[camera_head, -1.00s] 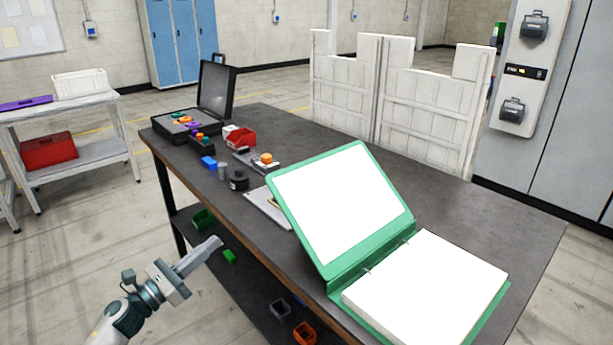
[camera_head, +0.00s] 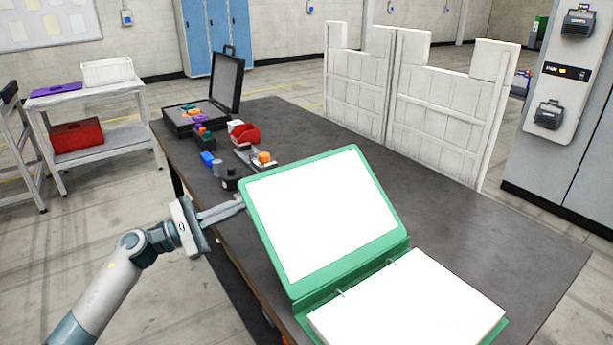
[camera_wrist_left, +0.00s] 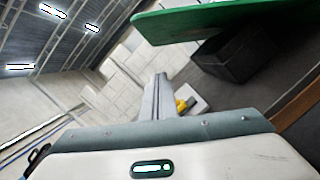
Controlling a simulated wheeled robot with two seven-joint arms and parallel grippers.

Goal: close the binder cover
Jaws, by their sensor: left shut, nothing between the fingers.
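A green binder lies open on the dark table. Its cover (camera_head: 320,215) stands tilted up, with a white sheet on its inner face. Its base holds a stack of white pages (camera_head: 410,305) at the front right. My left gripper (camera_head: 241,203) is shut and empty. In the head view its tips are at the left edge of the cover, partly near or behind it; I cannot tell whether they touch. In the left wrist view the shut fingers (camera_wrist_left: 160,82) point forward, with the green cover edge (camera_wrist_left: 225,22) above and to the right. My right gripper is not in view.
The table (camera_head: 480,215) is clear to the right of the cover. White panels (camera_head: 415,105) stand behind the table.

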